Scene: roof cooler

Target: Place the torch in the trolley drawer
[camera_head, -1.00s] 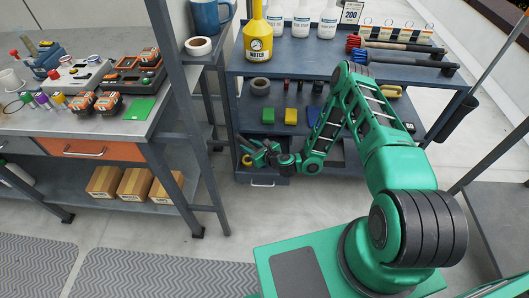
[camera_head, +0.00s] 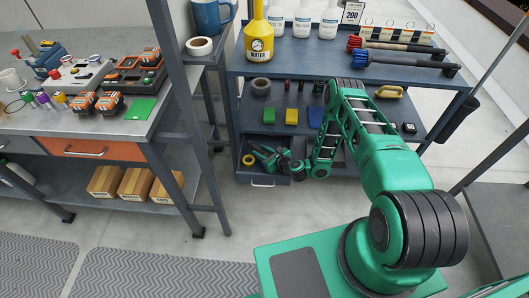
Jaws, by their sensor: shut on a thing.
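My gripper (camera_head: 257,153) is low at the front left of the trolley, at the end of my green arm, by the trolley drawer (camera_head: 263,182). The drawer has a pale handle and stands at the lower left of the trolley; its dark inside is partly covered by my gripper. A small yellow round end with a dark middle (camera_head: 248,160) shows at the fingertips. It appears to be the torch, and my gripper is shut on it. The rest of it is hidden. I cannot tell whether it touches the drawer floor.
The trolley (camera_head: 236,98) carries a yellow water bottle (camera_head: 259,40), white bottles and tools on top. Its middle shelf holds green, yellow and blue blocks and a tape roll (camera_head: 260,86). A grey post (camera_head: 182,95) and workbench (camera_head: 60,140) stand to the left.

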